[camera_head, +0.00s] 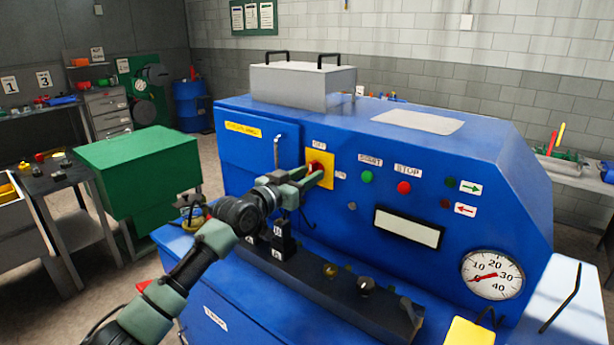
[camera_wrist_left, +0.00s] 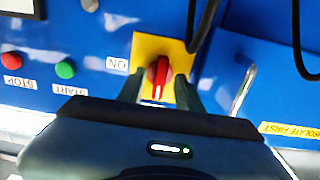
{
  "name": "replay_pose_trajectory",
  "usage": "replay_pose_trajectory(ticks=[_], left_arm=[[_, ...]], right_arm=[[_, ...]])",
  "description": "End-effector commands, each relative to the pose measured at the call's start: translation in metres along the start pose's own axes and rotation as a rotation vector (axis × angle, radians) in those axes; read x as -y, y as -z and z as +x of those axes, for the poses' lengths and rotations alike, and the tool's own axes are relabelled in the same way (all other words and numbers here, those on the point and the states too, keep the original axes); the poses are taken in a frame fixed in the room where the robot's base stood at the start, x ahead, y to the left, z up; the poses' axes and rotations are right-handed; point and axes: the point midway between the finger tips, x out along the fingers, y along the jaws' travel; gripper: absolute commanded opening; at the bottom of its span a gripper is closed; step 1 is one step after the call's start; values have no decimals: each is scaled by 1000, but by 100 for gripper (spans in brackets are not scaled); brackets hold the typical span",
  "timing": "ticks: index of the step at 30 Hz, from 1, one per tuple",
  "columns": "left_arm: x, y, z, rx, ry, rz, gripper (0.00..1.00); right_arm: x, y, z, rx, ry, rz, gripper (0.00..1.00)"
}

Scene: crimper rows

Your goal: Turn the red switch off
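The red switch (camera_head: 317,166) is a knob on a yellow plate (camera_head: 328,181) on the blue machine's front. An OFF label (camera_head: 319,144) is above it, and an ON label (camera_wrist_left: 117,64) shows beside it in the upside-down left wrist view. There the red knob (camera_wrist_left: 159,73) runs roughly up and down the picture, with a white mark at its lower end. My left gripper (camera_head: 312,176) is at the plate. Its fingers (camera_wrist_left: 158,90) straddle the knob, with yellow showing between them and it. The gripper is open. My right gripper is not in view.
A green START button (camera_head: 367,177) and a red STOP button (camera_head: 404,188) are right of the switch. A bent metal handle (camera_head: 277,152) is on the left panel. A dark ledge (camera_head: 330,295) juts out below. A green cabinet (camera_head: 140,165) stands at left.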

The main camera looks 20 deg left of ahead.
Motion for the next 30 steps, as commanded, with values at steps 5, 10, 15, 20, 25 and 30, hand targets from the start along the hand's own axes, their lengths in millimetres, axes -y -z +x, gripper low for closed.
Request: replay_pose_trajectory(ticks=[5,10,15,20,25,30], left_arm=[[0,0,0,0,0,2,35],[0,-1,-4,0,0,3,35],[0,-4,-25,1,0,4,35],[0,-4,-52,0,0,5,35],[0,-3,-72,0,0,2,35],[0,-1,-78,0,0,2,35]], right_arm=[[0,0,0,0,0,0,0],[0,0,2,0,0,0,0],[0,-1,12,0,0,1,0],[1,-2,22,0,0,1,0],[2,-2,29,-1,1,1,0],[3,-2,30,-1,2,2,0]])
